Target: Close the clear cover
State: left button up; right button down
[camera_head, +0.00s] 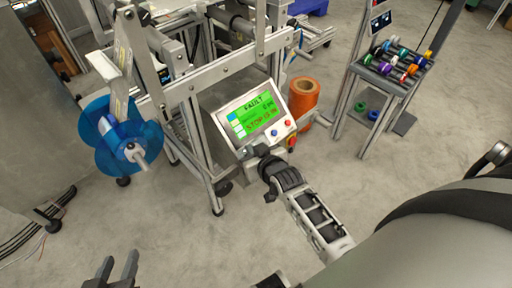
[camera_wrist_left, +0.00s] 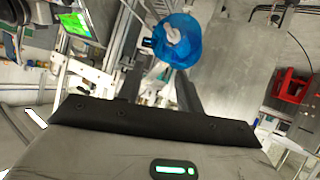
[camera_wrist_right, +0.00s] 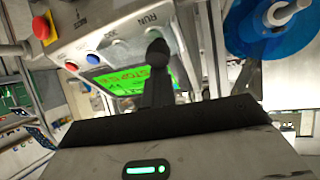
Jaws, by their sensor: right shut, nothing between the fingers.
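I cannot make out a clear cover with certainty in any view. The machine (camera_head: 195,88) has a pale metal frame and a tilted control panel (camera_head: 262,118) with a green screen reading FAULT. My right gripper (camera_head: 262,154) is shut and empty at the panel's lower edge. In the right wrist view its dark fingers (camera_wrist_right: 158,68) stand in front of the screen, near the RUN label; I cannot tell whether they touch the panel. My left gripper (camera_head: 120,258) is low at the left, its two fingers apart and empty, away from the machine.
A blue reel (camera_head: 130,135) sticks out at the machine's left. A red stop button (camera_wrist_right: 42,27) is on the panel. An orange roll (camera_head: 301,98) stands behind the panel. A rack of coloured spools (camera_head: 395,67) stands right. The floor in front is clear; cables lie far left.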

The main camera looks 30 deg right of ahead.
jog(key=shift+s+a+f, duration=0.15)
jog(key=shift+s+f, duration=0.05)
jog(key=shift+f, duration=0.2)
jog(key=shift+r, duration=0.1)
jog(key=w+r+p, duration=0.2)
jog(key=r, duration=0.1)
jog(key=shift+w+p, duration=0.3)
jog(key=shift+p, duration=0.1)
jog(key=shift+s+r+p, duration=0.1)
jog(key=shift+r+p, duration=0.2)
jog(key=shift+r, duration=0.05)
pick_arm(q)
jog(key=r+p, duration=0.2)
jog(key=p, duration=0.1)
jog(key=w+p, duration=0.1)
jog(key=shift+a+r+g+y+p, duration=0.3)
jog(key=shift+a+r+g, duration=0.1)
pick_arm(e)
jog(key=s+a+r+n+g+y, duration=0.1)
jog(key=s+a+r, duration=0.3)
jog(key=s, duration=0.5)
jog(key=s+a+r+n+g+y, duration=0.1)
jog(key=s+a+r+y, duration=0.1)
jog(key=s+a+r, duration=0.3)
jog(key=s, duration=0.4)
jog(key=shift+s+a+n+y, duration=0.3)
jog(key=shift+y, duration=0.1)
pick_arm(q)
jog(key=shift+s, duration=0.15)
